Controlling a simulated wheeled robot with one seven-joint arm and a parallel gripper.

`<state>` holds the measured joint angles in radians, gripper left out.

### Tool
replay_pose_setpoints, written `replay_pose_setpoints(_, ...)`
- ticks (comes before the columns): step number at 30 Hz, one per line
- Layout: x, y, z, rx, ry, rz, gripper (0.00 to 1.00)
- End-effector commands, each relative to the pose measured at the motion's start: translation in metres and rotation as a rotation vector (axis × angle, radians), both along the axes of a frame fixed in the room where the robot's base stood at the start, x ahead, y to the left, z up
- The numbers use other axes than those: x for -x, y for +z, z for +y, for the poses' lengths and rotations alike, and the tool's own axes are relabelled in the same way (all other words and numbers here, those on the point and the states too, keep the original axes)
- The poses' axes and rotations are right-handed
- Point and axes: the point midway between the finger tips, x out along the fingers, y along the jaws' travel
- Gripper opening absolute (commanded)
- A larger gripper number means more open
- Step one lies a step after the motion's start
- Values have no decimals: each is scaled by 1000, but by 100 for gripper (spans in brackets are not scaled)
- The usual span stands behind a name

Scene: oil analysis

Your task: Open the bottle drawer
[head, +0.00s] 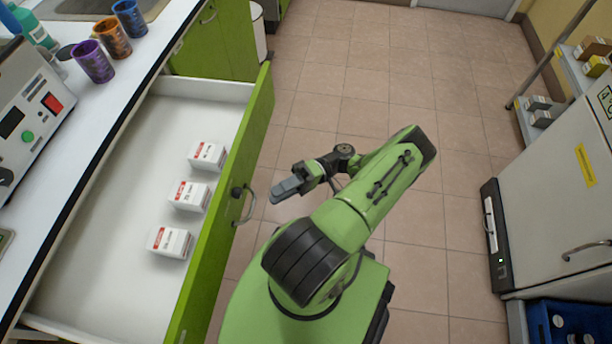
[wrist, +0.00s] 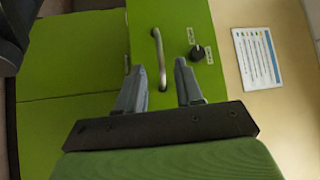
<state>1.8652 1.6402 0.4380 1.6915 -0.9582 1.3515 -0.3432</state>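The green-fronted drawer (head: 262,108) at the left of the head view stands pulled far out from under the counter. Its metal handle (head: 248,208) and a black knob (head: 236,191) are on its front face. My gripper (head: 287,189) is just right of the handle in the head view, apart from it. In the wrist view my gripper (wrist: 157,68) is open and empty. A metal handle (wrist: 160,58) shows between its two fingers, farther off on a green front (wrist: 205,22), with a black knob (wrist: 199,53) to the right. The small labels there are unreadable.
Several white-and-red boxes, such as one box (head: 170,242), sit inside the drawer. The counter (head: 62,140) above holds a device and cups. A fridge-like cabinet (head: 545,190) and a blue crate (head: 565,318) are at right. The tiled floor (head: 400,70) between is clear.

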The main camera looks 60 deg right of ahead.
Motion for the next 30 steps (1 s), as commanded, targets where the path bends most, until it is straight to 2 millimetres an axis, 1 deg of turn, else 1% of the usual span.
replay_pose_setpoints(1,6,-4,-14,1,-13,-8,36)
replay_pose_setpoints(6,22,-10,-48,2,-11,-6,36)
replay_pose_setpoints(12,37,-14,-77,2,-6,-1,36)
replay_pose_setpoints(17,42,-14,-85,-1,-1,-1,36)
replay_pose_setpoints(30,42,-13,-85,0,0,-1,36)
